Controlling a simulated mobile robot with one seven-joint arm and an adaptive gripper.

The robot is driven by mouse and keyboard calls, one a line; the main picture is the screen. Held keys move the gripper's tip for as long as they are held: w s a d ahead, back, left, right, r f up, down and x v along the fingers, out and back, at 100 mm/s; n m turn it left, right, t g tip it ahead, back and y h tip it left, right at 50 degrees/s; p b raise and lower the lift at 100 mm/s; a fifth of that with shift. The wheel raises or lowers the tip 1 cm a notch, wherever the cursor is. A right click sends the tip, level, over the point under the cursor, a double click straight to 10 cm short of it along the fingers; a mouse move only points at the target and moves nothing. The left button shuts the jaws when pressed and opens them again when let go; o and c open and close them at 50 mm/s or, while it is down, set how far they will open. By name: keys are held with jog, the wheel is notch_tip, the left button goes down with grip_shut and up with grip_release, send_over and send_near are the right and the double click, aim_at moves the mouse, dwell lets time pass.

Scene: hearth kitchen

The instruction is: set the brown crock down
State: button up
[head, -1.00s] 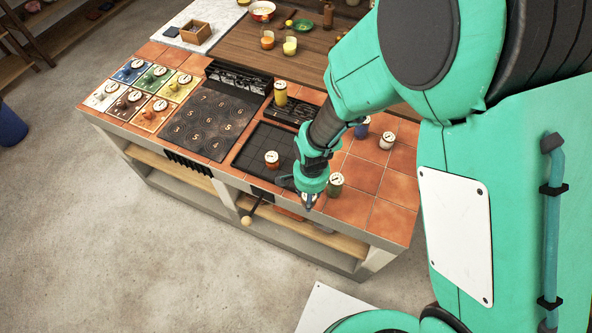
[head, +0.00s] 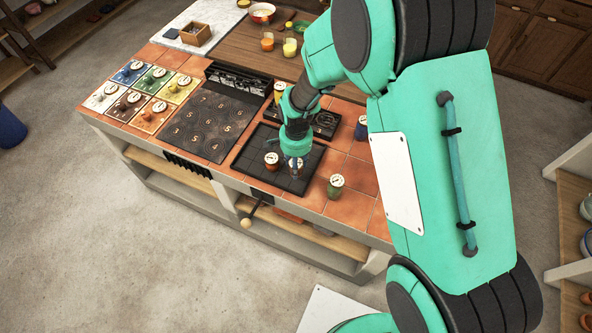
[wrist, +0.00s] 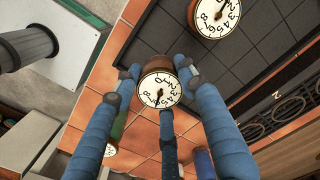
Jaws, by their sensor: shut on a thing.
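My gripper (head: 296,168) is over the right part of the black gridded tray (head: 262,140) in the head view. In the wrist view its blue fingers are closed around the brown crock (wrist: 158,64), whose white dial lid faces the camera. The fingers mostly hide this crock in the head view. Another reddish-brown crock (head: 271,161) stands on the tray just left of my gripper, and it shows at the top of the wrist view (wrist: 193,18). I cannot tell whether the held crock touches the surface below.
A green crock (head: 335,187) stands on the tiles right of the tray. A blue crock (head: 361,128) and a yellow crock (head: 279,94) stand farther back. Coloured cards with crocks (head: 132,72) fill the left end. Tiles around the green crock are clear.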

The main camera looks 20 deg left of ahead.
dwell(0.3)
jog(key=shift+f+b, duration=0.3)
jog(key=shift+f, duration=1.45)
jog(key=shift+f, duration=0.15)
jog(key=o, duration=1.5)
notch_tip(320, 180, up, 12)
jog(key=shift+r+p, duration=0.15)
jog(key=shift+p, duration=0.65)
